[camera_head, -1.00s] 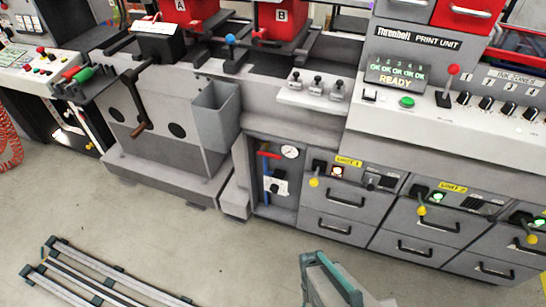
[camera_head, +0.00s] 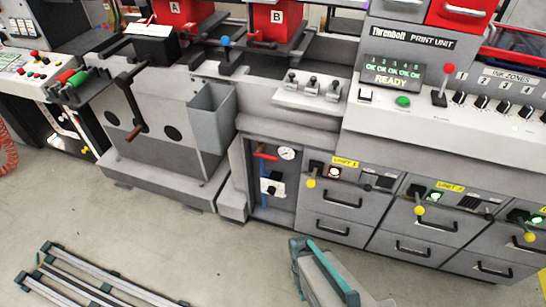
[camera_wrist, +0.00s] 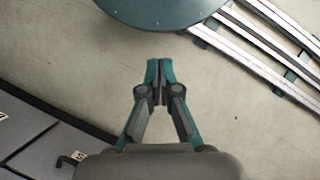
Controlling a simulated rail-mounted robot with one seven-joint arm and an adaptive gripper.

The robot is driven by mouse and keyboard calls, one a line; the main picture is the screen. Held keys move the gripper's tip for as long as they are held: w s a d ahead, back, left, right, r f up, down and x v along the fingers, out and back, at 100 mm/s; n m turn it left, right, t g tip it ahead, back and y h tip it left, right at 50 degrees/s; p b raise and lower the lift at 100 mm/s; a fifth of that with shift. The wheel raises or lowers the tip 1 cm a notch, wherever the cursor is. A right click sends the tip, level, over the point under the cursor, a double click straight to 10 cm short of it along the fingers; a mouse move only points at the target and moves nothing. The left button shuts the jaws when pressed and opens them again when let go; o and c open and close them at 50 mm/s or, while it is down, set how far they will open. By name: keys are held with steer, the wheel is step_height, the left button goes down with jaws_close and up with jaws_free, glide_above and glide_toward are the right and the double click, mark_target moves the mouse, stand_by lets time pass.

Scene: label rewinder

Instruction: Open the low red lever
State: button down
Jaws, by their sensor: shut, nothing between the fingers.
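The low red lever (camera_head: 266,156) is a short red handle in the open recess of the lower cabinet, above a blue pipe and left of a round white gauge (camera_head: 287,153). It lies roughly level, tilted slightly. My gripper (camera_wrist: 160,64) shows in the wrist view, its teal-tipped fingers together with nothing between them, over bare floor. The lever is not visible in the wrist view. In the head view, a teal and grey part of my arm shows at the bottom centre, in front of the cabinets and well apart from the lever.
Drawers with black handles (camera_head: 342,199) and yellow-knobbed levers (camera_head: 311,183) stand right of the recess. A grey bin (camera_head: 211,118) and a crank (camera_head: 131,105) are to its left. Metal rails (camera_head: 95,277) run along the floor at lower left. The floor before the recess is clear.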

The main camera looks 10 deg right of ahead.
steer(key=w+a+r+t+h, duration=0.15)
steer(key=w+r, duration=0.25)
steer(key=w, duration=0.5)
steer(key=w+a+r+t+b, duration=0.1)
steer(key=w+r+t, duration=0.25)
steer(key=w, duration=0.45)
steer(key=w+a+r+t, duration=0.1)
steer(key=w+a+r, duration=0.1)
steer(key=w+r, duration=0.5)
steer(key=w+a+r+m+t+h+b, duration=0.1)
steer(key=w+r+m+t, duration=0.5)
steer(key=w+r, duration=1.1)
steer(key=shift+w+a+r+t+h, duration=0.4)
steer(key=shift+w+a+t+h, duration=0.2)
steer(key=shift+w+a, duration=0.35)
steer(key=shift+w+d, duration=0.1)
steer(key=shift+w, duration=0.05)
steer(key=s+a+f+p+x, duration=0.1)
steer(key=s+f+p+x, duration=0.1)
steer(key=x, duration=1)
steer(key=shift+w+f, duration=0.35)
